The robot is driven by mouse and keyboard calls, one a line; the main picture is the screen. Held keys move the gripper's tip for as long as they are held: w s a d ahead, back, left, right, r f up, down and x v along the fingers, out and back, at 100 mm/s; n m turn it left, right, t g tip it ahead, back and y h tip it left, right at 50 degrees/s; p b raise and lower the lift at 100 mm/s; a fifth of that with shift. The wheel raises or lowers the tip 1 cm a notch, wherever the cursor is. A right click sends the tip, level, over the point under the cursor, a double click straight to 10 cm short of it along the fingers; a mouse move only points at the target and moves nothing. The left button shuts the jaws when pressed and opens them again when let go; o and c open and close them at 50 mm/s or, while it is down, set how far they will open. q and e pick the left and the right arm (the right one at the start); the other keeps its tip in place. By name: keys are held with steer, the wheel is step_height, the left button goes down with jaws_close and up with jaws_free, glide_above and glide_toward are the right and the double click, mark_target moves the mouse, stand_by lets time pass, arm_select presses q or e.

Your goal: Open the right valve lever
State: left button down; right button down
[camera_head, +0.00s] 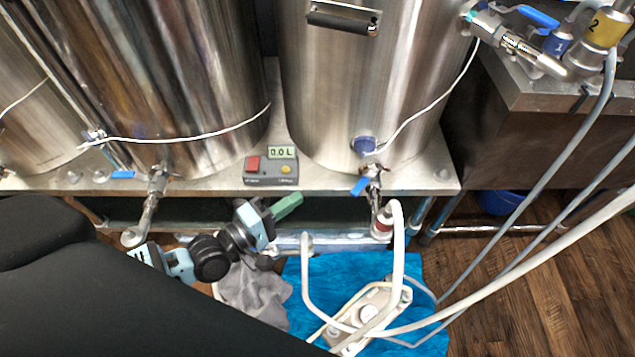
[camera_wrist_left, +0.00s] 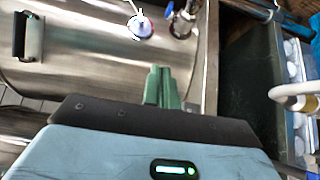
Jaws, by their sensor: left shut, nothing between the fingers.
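The right valve (camera_head: 373,183) sits low on the front of the right steel tank (camera_head: 350,80). Its blue lever (camera_head: 360,186) points down and left. In the left wrist view, the blue lever (camera_wrist_left: 170,11) is at the top beside the metal valve body (camera_wrist_left: 187,17). My left gripper (camera_head: 289,205) has green fingers. It is shut and empty, in front of the shelf edge, left of and slightly below the lever, apart from it. In the left wrist view, the closed fingers (camera_wrist_left: 162,90) are below the valve. My right gripper is not in view.
The left tank (camera_head: 180,80) has its own valve (camera_head: 157,181) with a blue lever (camera_head: 122,174). A grey control box (camera_head: 271,170) reading 0.0 L stands between the tanks. White hoses (camera_head: 397,245) rise near the right valve from a pump (camera_head: 366,314) on a blue towel (camera_head: 420,270).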

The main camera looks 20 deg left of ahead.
mark_target(365, 181)
arm_select(q)
steer(key=w+d, duration=0.7)
steer(key=d, duration=0.1)
steer(key=shift+w+d+p, duration=0.15)
steer(key=shift+w+p, duration=0.05)
steer(key=shift+p, duration=0.1)
stand_by(0.3)
steer(key=shift+s+d+n+t+y+p, duration=0.15)
steer(key=shift+d+n+t+y+p, duration=0.2)
steer(key=shift+p, duration=0.25)
